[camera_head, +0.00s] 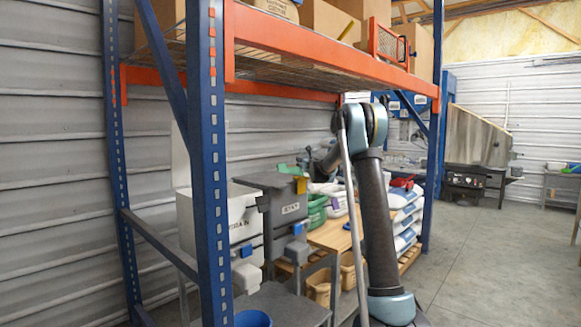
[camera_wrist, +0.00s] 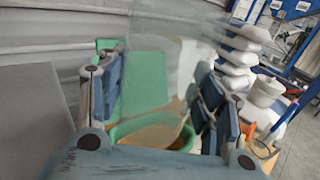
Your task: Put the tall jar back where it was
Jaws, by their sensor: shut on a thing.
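In the wrist view my gripper (camera_wrist: 160,75) has its two blue-padded fingers apart, shut on a clear, see-through thing. It seems to be the tall jar (camera_wrist: 180,30), showing as a pale, blurred, glassy shape between and beyond the fingers. Its outline and base are hard to make out. In the head view my forearm reaches back behind the upright arm link, and the gripper there is small and partly hidden, so the jar cannot be made out. The place where the jar stood cannot be told from these frames.
A green tub (camera_head: 316,211) stands beside grey hopper bins (camera_head: 285,208) and a white bin (camera_head: 240,222). White sacks (camera_head: 402,215) are stacked at the right. A wooden bench top (camera_head: 330,236) lies between. Blue rack posts (camera_head: 213,170) and an orange beam (camera_head: 290,40) frame the area.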

